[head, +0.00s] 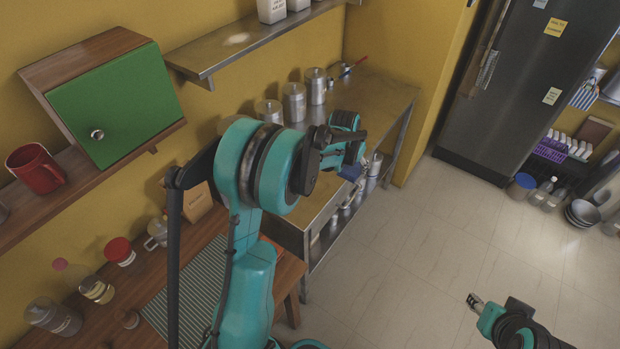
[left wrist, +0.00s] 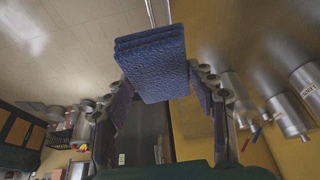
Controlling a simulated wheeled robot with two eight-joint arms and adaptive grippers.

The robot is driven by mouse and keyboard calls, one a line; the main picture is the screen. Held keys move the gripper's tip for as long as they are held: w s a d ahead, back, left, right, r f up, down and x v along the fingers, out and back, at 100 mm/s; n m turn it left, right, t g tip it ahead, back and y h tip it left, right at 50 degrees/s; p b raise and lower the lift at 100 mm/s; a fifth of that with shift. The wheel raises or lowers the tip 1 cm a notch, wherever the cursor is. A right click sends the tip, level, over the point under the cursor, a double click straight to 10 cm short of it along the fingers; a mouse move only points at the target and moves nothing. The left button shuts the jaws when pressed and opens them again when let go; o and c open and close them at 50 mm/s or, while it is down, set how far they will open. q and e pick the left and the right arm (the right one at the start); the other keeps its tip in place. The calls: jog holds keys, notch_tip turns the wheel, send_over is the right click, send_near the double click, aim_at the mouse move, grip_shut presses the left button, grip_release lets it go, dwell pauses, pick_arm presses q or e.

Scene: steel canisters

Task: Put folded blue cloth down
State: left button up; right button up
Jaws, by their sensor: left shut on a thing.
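A folded blue cloth (left wrist: 152,62) sits between the fingers of my left gripper (left wrist: 160,85) in the left wrist view. The gripper is shut on it. In the head view a small patch of the cloth (head: 350,172) shows below my left gripper (head: 354,160), near the front edge of the steel table (head: 378,98). The arm hides most of the cloth there, and I cannot tell whether it touches the table. My right gripper (head: 475,301) is at the lower right over the floor, empty as far as I see; its opening is unclear.
Steel canisters (head: 294,102) stand along the wall at the back of the steel table, with a red-handled item (head: 352,65) beyond them. A metal wall shelf (head: 255,40) hangs above. A wooden counter with jars (head: 98,289) is at the left.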

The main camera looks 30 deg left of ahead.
pick_arm(q)
jog(key=w+a, duration=0.4)
jog(key=w, duration=0.1)
jog(key=s+a+f+b, duration=0.1)
jog(key=s+a+f, duration=0.1)
jog(key=a, duration=0.1)
jog(key=s+a+f+b, duration=0.1)
jog(key=s+a, duration=0.1)
jog(key=a, duration=0.1)
jog(key=s+a+f+b, duration=0.2)
jog(key=a, duration=0.1)
jog(key=shift+a+f, duration=0.2)
jog(key=shift+f, duration=0.1)
jog(key=shift+a+f, duration=0.1)
jog(key=shift+f+b, duration=1.05)
jog(key=shift+f, duration=0.85)
jog(key=shift+f, duration=0.2)
jog(key=o, duration=1.1)
jog(key=shift+r, duration=0.1)
